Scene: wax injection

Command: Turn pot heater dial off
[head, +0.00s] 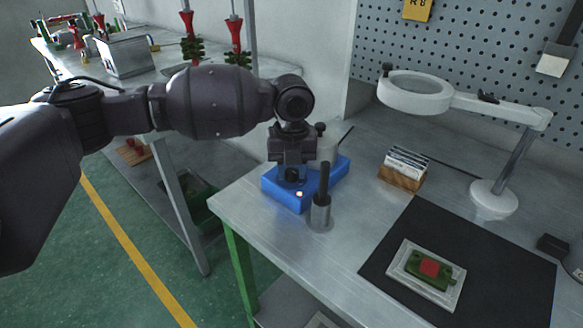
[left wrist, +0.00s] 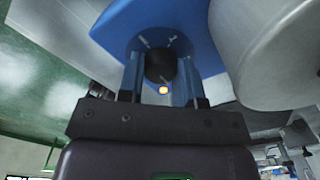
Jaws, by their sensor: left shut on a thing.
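The blue pot heater (head: 329,184) stands on the metal table near its left corner. Its blue body (left wrist: 215,50) also shows in the left wrist view. The black round dial (left wrist: 160,66) sits on its front, with white marks around it. A small orange light (head: 299,194) glows on the heater; it also shows just below the dial in the left wrist view (left wrist: 163,90). My left gripper (head: 292,175) is at the heater's front, its two fingers on either side of the dial and shut on it. The grey pot (left wrist: 270,50) sits on the heater, partly hidden by the gripper in the head view. My right gripper is out of view.
A metal holder with a black-handled tool (head: 322,200) stands close to the heater's right. A wooden card box (head: 402,172), a magnifier lamp (head: 416,92) and a black mat (head: 382,261) with a mould tray (head: 402,258) are further right. The table's front middle is clear.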

